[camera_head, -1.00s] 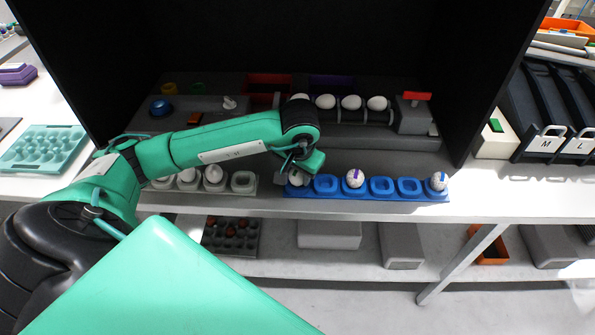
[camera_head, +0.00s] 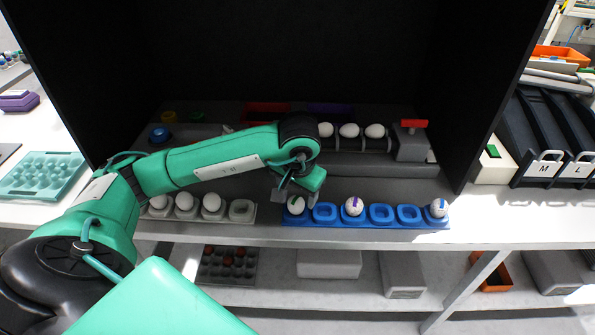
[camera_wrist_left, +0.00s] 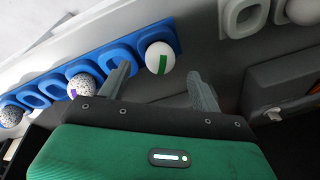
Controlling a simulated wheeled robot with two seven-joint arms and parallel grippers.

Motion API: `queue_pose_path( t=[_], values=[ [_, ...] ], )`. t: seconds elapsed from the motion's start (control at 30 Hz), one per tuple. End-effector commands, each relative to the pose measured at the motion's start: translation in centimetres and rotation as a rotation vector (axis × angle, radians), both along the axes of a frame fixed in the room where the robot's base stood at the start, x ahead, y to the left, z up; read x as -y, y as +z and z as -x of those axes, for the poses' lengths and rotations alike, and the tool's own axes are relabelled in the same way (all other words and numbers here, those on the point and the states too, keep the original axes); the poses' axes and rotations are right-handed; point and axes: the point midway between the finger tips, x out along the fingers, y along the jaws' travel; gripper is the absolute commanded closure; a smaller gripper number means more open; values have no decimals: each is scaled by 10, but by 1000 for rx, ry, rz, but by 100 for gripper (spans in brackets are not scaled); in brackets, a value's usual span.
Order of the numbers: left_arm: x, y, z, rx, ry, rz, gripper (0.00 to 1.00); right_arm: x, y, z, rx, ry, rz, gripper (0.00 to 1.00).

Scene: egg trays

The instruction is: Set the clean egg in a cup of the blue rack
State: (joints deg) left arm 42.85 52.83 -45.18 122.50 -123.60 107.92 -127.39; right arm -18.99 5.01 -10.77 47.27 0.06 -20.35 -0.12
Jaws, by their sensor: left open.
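The blue rack (camera_head: 381,216) lies along the front of the white bench. A plain white egg with a green mark (camera_head: 296,205) sits in its leftmost cup; it also shows in the left wrist view (camera_wrist_left: 159,58). Speckled eggs with purple or blue marks sit in a middle cup (camera_head: 354,206) and the rightmost cup (camera_head: 438,207). The other blue cups are empty. My left gripper (camera_head: 297,191) is just above the green-marked egg. In the left wrist view its fingers (camera_wrist_left: 160,79) are spread apart, with the egg beyond the gap, and hold nothing. My right gripper is out of sight.
A grey rack (camera_head: 241,211) left of the blue one holds several white eggs and has an empty right cup. More white eggs (camera_head: 349,131) rest on a grey machine behind. Dark walls close in both sides. A teal tray (camera_head: 45,177) lies far left.

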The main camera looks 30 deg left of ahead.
Motion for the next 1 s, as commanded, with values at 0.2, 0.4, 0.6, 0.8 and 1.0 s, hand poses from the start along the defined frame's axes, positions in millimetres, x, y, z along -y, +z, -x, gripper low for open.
queue_pose_path(
  t=[0.2, 0.4, 0.6, 0.8, 1.0],
  values=[
    [6, 44, 7, 5, -1, -1, 35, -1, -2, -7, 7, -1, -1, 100],
    [10, 75, 12, 3, -1, -2, 35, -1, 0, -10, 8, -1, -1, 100],
    [12, 88, 15, 0, -1, -1, 35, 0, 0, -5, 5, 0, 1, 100],
    [12, 92, 15, 0, 1, -1, 35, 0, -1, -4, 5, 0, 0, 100],
    [22, 87, 17, -8, -3, 36, 35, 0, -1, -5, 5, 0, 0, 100]
  ],
)
